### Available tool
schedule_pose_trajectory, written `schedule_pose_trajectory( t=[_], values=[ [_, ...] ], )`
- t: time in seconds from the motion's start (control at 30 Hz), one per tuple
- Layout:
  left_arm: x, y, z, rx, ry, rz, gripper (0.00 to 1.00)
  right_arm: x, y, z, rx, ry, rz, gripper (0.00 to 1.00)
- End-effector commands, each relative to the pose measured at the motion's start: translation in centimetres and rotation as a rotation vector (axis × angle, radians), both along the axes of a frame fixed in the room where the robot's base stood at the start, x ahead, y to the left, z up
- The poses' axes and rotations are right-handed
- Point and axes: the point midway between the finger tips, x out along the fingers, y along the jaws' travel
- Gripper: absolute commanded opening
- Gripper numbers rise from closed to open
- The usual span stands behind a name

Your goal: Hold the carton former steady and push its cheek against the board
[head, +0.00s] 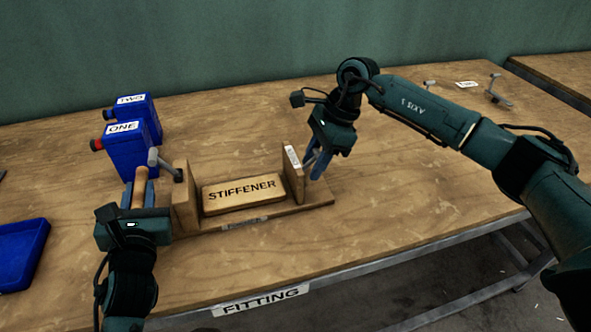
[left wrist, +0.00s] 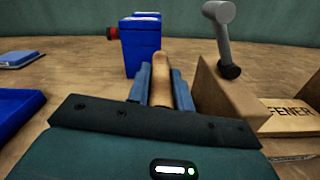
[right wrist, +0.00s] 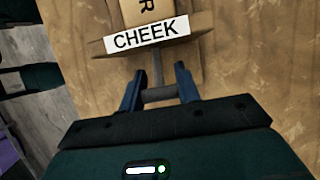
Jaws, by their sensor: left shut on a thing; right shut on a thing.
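The carton former's wooden base (head: 310,208) lies on the table with an upright end block (head: 183,205) at its left. A flat board marked STIFFENER (head: 243,195) lies between this block and the cheek (head: 292,172). The cheek's label shows in the right wrist view (right wrist: 146,36); any gap to the board is hard to judge. My left gripper (head: 138,200) is shut on the wooden handle (left wrist: 160,78) beside the end block. My right gripper (right wrist: 159,88) is shut on the grey crossbar (right wrist: 159,95) behind the cheek.
Blue boxes marked ONE (head: 127,150) and TWO (head: 148,115) stand behind my left gripper. A grey lever (head: 163,162) tops the end block. A blue tray (head: 22,250) lies at the left. Small grey parts (head: 495,90) lie far right. Table in front of the former is clear.

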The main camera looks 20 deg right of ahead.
Motion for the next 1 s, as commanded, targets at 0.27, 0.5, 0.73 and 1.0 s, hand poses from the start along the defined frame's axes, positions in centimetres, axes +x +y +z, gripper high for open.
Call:
schedule_pose_trajectory(
  t=[0.27,0.5,0.73,1.0],
  values=[
    [0.0,-0.1,0.0,0.001,0.0,-0.002,0.0,-0.1,1.2,0.0,0.004,0.0,0.004,0.05],
    [0.0,-0.1,0.0,0.0,0.0,-0.002,0.0,-0.1,2.0,0.0,0.006,0.001,0.007,0.05],
    [0.0,-0.2,0.0,0.0,0.001,-0.003,0.0,-0.1,2.6,0.0,0.006,0.001,0.007,0.35],
    [0.0,-0.1,0.0,0.0,0.001,-0.003,0.0,-0.1,2.4,0.0,0.004,0.001,0.004,0.57]
  ],
)
